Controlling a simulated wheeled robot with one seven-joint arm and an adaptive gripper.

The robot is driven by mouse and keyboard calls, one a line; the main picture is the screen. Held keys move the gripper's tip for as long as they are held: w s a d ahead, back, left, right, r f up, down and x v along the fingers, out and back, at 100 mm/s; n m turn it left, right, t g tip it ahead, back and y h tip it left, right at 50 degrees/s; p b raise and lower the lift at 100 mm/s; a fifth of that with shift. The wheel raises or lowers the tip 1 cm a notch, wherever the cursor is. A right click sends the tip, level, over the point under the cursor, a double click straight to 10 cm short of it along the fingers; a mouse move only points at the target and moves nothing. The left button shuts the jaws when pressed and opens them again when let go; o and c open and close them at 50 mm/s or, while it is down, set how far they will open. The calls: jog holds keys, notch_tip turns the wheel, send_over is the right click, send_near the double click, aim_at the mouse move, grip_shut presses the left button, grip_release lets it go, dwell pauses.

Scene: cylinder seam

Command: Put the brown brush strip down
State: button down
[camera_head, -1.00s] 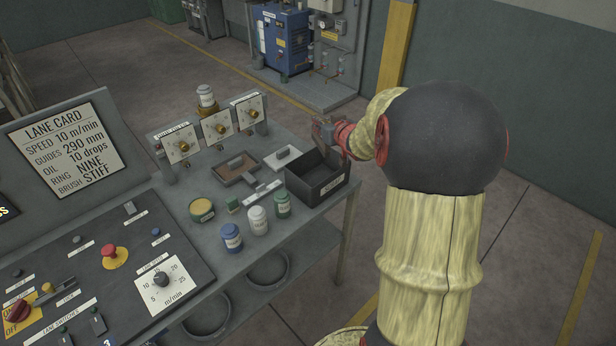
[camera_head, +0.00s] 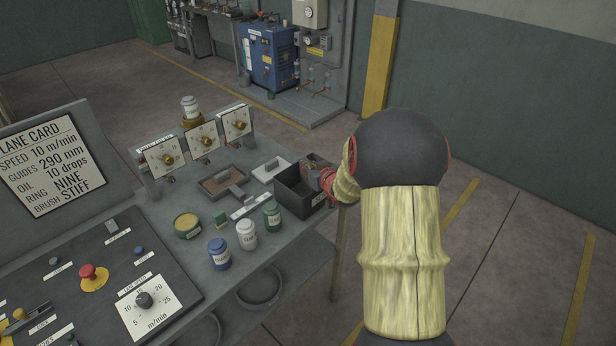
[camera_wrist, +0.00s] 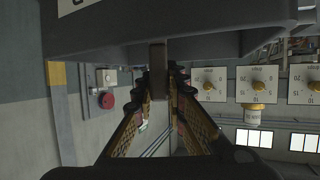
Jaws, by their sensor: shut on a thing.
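My gripper (camera_head: 318,174) is at the right part of the open black box (camera_head: 290,198) on the table's right end, low by its rim. In the wrist view my gripper (camera_wrist: 158,80) is shut, with a small brown piece, the brush strip (camera_wrist: 158,57), between its fingertips. The strip's upper end runs against or in front of the dark box wall (camera_wrist: 220,45); I cannot tell whether it touches. In the head view the strip is hidden by my gripper and the box.
Left of the box are a brown tray (camera_head: 208,188) with a grey block, a white pad with a grey block (camera_head: 271,170) and a pale bar (camera_head: 250,207). Several jars stand in front, including a white one (camera_head: 247,235). Dial panels (camera_head: 203,140) stand at the back.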

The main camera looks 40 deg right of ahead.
jog(key=shift+f+b, duration=0.4)
jog(key=shift+f, duration=1.4)
jog(key=shift+f, duration=0.15)
jog(key=c, duration=1.9)
grip_release()
jog(key=shift+o, duration=0.4)
